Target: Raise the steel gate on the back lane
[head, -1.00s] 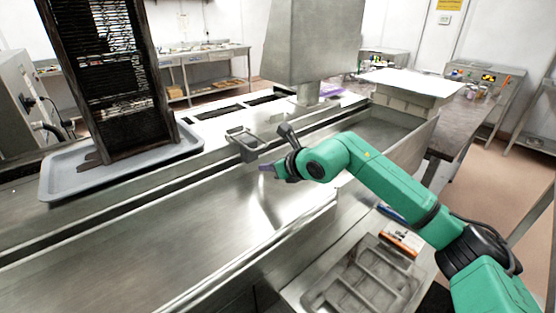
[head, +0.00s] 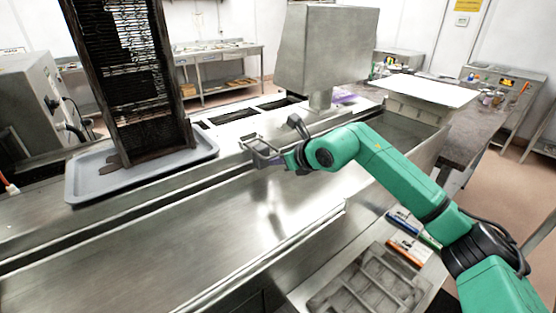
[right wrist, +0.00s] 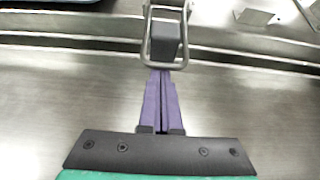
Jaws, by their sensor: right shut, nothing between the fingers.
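The steel gate (head: 258,146) is a small bent-metal frame across the back lane (head: 160,198) of the metal line, near the middle of the head view. In the right wrist view its steel loop (right wrist: 187,38) stands around a dark grey block. My right gripper (head: 272,160) is at the near side of the gate. Its purple fingers (right wrist: 162,74) are shut with nothing between them. Their tips meet the lower bar of the loop in the picture; whether they touch it or sit under it I cannot tell. My left gripper is out of view.
A grey tray (head: 82,190) with a tall dark rack (head: 125,85) stands to the left of the gate. A big steel box on a post (head: 325,50) rises behind it. A white-topped block (head: 425,90) stands at right. The front steel surface (head: 170,245) is clear.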

